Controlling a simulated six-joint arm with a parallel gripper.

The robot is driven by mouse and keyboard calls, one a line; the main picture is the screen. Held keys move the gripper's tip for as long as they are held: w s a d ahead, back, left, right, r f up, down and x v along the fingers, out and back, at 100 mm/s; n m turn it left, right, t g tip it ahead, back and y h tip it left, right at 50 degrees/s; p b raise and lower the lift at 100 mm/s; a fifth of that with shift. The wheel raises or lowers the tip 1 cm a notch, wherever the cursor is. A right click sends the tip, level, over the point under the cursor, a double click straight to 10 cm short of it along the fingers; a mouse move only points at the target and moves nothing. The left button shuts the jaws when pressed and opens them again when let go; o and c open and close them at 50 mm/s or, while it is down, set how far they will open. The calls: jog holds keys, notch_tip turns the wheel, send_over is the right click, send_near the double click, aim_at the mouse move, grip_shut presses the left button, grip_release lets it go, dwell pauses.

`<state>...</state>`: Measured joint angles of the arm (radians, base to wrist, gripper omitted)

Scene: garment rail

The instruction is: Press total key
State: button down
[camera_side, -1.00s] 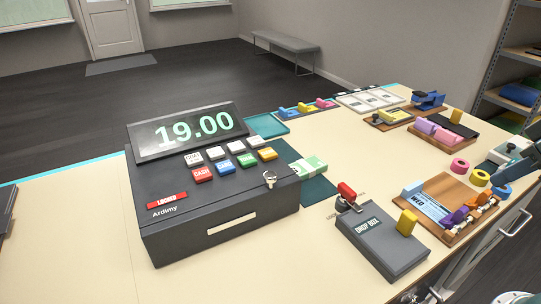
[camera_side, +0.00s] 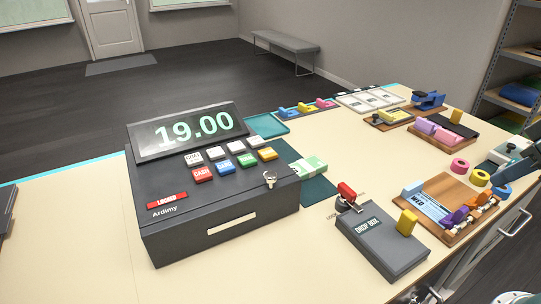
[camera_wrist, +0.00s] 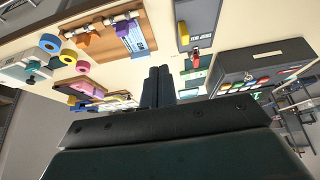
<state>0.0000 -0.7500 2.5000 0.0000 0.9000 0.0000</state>
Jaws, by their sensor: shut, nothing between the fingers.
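The dark cash register (camera_side: 185,232) stands on the counter at centre left in the side view, with a lit display (camera_side: 193,130) reading 19.00. Its upper row has white keys (camera_side: 216,153); its lower row has a red key (camera_side: 202,174), a blue key (camera_side: 225,167), a green key (camera_side: 246,160) and a yellow key (camera_side: 267,154). I cannot read which one says total. A red label (camera_side: 167,199) reads LOCKED. A metal key (camera_side: 270,179) sits at its right. The register also shows at the right of the wrist view (camera_wrist: 240,62). My gripper (camera_wrist: 158,72) is shut and empty, apart from the register.
A wooden board (camera_side: 450,207), tape rolls and several stationery items crowd the right side. The counter's left front is bare.

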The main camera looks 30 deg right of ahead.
dwell(0.4)
jog(key=w+a+r+m, duration=0.25)
jog(key=w+r, duration=0.25)
jog(key=w, duration=0.6)
jog(key=m+t+y, duration=0.1)
jog(key=m+t, duration=0.3)
jog(key=m, duration=0.1)
send_over(249, 162)
notch_tip(249, 162, down, 3)
jog(key=shift+f, duration=0.15)
jog(key=shift+f, duration=0.1)
jog(key=shift+f, duration=4.3)
jog(key=shift+f, duration=0.15)
